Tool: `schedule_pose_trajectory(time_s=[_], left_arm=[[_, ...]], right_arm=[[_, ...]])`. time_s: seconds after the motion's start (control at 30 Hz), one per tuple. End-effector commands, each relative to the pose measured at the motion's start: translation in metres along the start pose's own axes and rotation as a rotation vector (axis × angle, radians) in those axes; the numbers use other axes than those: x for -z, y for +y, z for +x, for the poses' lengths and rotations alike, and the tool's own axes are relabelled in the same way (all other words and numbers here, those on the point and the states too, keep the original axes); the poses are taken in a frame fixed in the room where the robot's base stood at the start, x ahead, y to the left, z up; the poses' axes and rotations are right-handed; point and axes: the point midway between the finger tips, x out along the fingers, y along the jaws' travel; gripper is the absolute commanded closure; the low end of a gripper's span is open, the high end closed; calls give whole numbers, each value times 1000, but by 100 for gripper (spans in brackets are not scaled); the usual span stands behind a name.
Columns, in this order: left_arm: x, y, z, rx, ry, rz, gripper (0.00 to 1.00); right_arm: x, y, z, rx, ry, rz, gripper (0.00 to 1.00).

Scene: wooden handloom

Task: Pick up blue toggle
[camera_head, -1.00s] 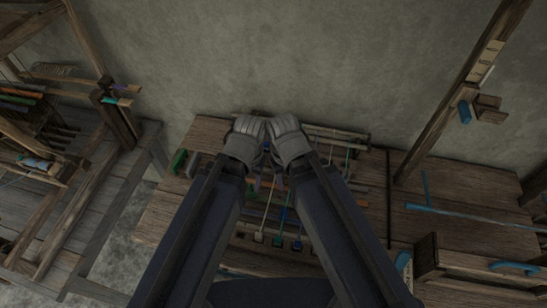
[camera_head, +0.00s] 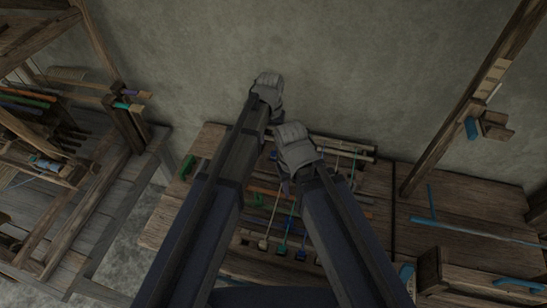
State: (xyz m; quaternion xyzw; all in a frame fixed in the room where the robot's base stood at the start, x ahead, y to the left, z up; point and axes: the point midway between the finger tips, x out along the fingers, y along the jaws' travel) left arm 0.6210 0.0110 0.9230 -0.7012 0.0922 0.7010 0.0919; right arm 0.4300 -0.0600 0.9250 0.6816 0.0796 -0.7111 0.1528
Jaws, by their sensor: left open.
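Several small toggles lie on cords along the front of the workbench, between my two arms. A blue toggle (camera_head: 299,256) is at the right of a green one (camera_head: 282,249) and a cream one (camera_head: 262,244). My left gripper (camera_head: 268,92) is open and raised near the wall, beyond the bench's back edge and well away from the blue toggle. My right gripper (camera_head: 294,146) is over the back of the bench, also apart from the toggle; its jaws are hidden. My forearms cover parts of the bench.
The wooden workbench (camera_head: 160,224) carries rods and cords at its middle. A green block (camera_head: 188,168) sits at its left end. A loom frame (camera_head: 95,215) stands at left. At right are a slanted post (camera_head: 450,110), a blue rod (camera_head: 475,229) and a wooden box (camera_head: 430,270).

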Motion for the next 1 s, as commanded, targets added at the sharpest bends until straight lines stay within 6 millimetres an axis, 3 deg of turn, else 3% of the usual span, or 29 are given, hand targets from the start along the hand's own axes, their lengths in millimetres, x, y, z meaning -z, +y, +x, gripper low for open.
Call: schedule_pose_trajectory(time_s=[0.2,0.57,1.0], left_arm=[[0,1,23,0,0,0,40],[0,2,31,0,0,1,40],[1,9,76,0,0,1,40]], right_arm=[[1,-2,23,0,0,0,50],[2,-3,31,0,0,0,50],[4,-7,76,0,0,0,50]])
